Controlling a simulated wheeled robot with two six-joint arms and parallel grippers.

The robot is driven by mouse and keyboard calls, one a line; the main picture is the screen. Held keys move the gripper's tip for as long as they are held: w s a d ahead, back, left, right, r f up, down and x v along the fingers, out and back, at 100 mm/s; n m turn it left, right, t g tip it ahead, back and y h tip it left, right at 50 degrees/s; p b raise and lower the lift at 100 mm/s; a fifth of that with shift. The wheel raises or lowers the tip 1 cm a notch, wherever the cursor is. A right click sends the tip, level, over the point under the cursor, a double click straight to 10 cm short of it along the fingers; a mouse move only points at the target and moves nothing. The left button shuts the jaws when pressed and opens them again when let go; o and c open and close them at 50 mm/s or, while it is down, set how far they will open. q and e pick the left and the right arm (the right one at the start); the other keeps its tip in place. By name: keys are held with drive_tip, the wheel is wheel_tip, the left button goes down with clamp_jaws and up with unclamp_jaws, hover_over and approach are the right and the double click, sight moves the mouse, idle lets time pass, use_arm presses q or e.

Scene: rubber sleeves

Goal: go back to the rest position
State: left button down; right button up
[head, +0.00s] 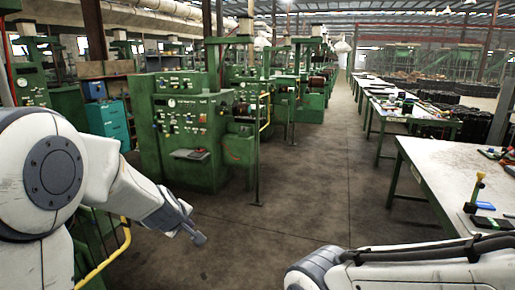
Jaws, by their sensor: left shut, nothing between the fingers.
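My left arm comes in from the left, and its gripper (197,234) hangs over the open floor in the lower left of the head view. The left gripper is shut, with nothing held in it. My right arm lies across the bottom right corner. Its gripper is not in the picture. No rubber sleeve can be made out in this view.
Green machines (185,130) stand in a row left of the aisle, one close to my left arm. A yellow rail (102,262) is at lower left. A worktable (455,180) with small tools is at right. The concrete aisle floor (305,185) ahead is clear.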

use_arm(q)
drive_tip(key=s+f+m+g, duration=0.35)
drive_tip(key=s+m, duration=0.25)
drive_tip(key=s, duration=0.5)
drive_tip(key=s+f+m+g, duration=0.35)
drive_tip(key=s+m, duration=0.25)
drive_tip(key=s, duration=0.5)
drive_tip(key=s+d+r+m, duration=0.2)
drive_tip(key=s+d+m, duration=0.1)
drive_tip(key=s+d, duration=0.3)
drive_tip(key=s+d+r+m+g+h, duration=0.1)
drive_tip(key=s+d+r+m, duration=0.2)
drive_tip(key=s+d, duration=0.4)
drive_tip(key=shift+d+r+m+g, duration=0.15)
drive_tip(key=shift+d+m+g, duration=0.15)
drive_tip(key=shift+d+m, duration=0.3)
drive_tip(key=shift+s, duration=0.1)
